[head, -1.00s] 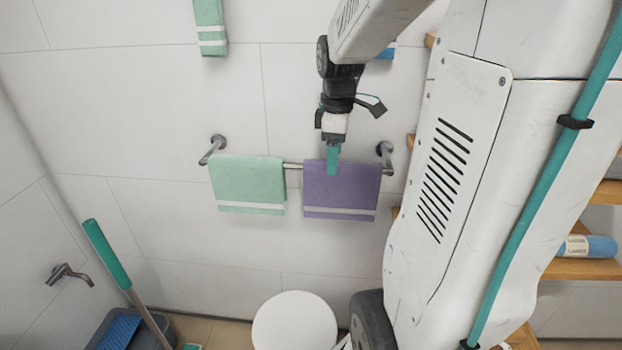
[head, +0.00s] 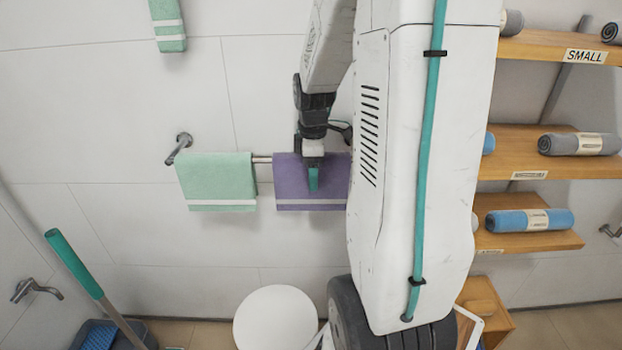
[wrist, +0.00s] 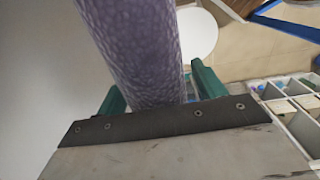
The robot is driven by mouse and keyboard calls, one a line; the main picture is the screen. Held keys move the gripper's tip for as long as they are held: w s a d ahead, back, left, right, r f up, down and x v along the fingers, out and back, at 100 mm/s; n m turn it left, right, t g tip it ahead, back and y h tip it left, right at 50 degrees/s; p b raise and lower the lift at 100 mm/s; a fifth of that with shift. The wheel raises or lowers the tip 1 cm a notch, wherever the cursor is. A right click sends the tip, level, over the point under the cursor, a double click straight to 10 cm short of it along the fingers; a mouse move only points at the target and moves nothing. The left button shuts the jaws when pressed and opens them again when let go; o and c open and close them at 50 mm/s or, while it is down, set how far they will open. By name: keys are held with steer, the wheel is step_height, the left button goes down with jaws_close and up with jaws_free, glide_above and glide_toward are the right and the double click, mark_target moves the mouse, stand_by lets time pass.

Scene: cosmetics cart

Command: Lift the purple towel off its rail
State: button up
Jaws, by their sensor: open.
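The purple towel (head: 290,185) hangs folded over the metal rail (head: 262,159), with a pale stripe near its lower edge. My arm and column hide its right side in the head view. My gripper (head: 313,180) is at the towel's upper part, in front of it in the head view. In the wrist view the open jaws (wrist: 155,88) have a teal finger on each side of the purple towel (wrist: 135,45), which runs between them. I cannot tell whether either finger touches the cloth.
A green towel (head: 217,182) hangs on the same rail to the left. A round white stool top (head: 275,318) is below. Wooden shelves (head: 545,150) with rolled towels stand at the right. A teal-handled mop (head: 75,262) leans at lower left.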

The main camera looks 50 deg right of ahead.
steer(key=c, duration=1.1)
steer(key=shift+c, duration=0.2)
step_height(320, 180, up, 18)
steer(key=f, duration=0.1)
steer(key=s+a+r, duration=0.1)
steer(key=s+a, duration=1.1)
steer(key=a, duration=0.1)
steer(key=shift+a, duration=0.25)
steer(key=shift+r, duration=0.5)
